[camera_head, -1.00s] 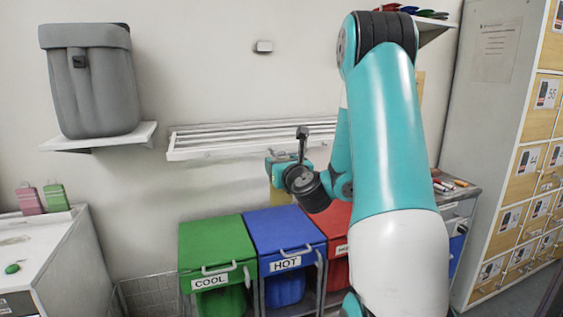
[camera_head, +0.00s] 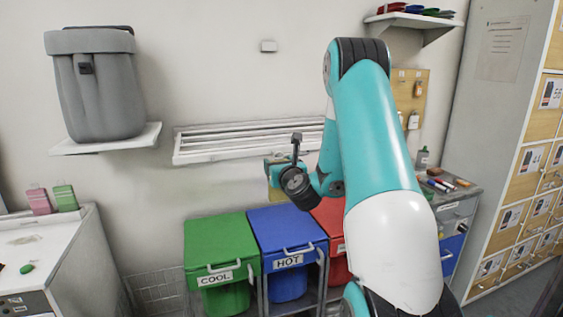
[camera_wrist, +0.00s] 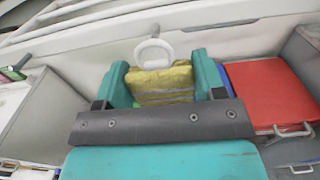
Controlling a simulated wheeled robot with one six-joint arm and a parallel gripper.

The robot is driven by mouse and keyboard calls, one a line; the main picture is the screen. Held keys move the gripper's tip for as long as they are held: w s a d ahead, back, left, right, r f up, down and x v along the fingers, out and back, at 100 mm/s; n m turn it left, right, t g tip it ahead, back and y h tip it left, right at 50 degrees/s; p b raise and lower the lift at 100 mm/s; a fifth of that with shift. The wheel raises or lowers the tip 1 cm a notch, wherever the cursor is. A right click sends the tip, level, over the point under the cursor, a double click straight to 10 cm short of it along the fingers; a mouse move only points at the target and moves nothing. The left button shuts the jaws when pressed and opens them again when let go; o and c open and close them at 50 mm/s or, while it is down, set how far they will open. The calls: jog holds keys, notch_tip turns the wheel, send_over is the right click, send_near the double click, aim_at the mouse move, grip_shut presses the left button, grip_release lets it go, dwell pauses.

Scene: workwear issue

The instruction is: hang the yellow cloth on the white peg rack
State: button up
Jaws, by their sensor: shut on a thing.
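The yellow cloth (camera_wrist: 162,84) is between the two teal fingers of my gripper (camera_wrist: 160,67), which is shut on it. In the head view a small part of the cloth (camera_head: 276,195) shows below my gripper (camera_head: 278,166); my wrist hides the rest. The white slatted rack (camera_head: 215,145) is on the back wall, and my gripper is at or just below its right part. In the wrist view a white ring (camera_wrist: 154,53) stands at the cloth's upper edge. I cannot tell whether the ring belongs to the rack or the cloth, or whether they touch.
Green (camera_head: 220,246), blue (camera_head: 286,232) and red (camera_head: 330,216) bins stand below the rack. A grey bin-like container (camera_head: 97,90) sits on a wall shelf at left. A cluttered cabinet (camera_head: 458,205) and lockers (camera_head: 540,160) stand at right.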

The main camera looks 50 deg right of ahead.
jog(key=shift+p+x, duration=1.7)
jog(key=shift+p, duration=0.1)
jog(key=shift+w+d+f+p, duration=0.2)
jog(key=shift+w+p, duration=0.15)
jog(key=shift+p, duration=0.25)
jog(key=o, duration=0.9)
jog(key=shift+a, duration=0.1)
jog(key=shift+w, duration=0.1)
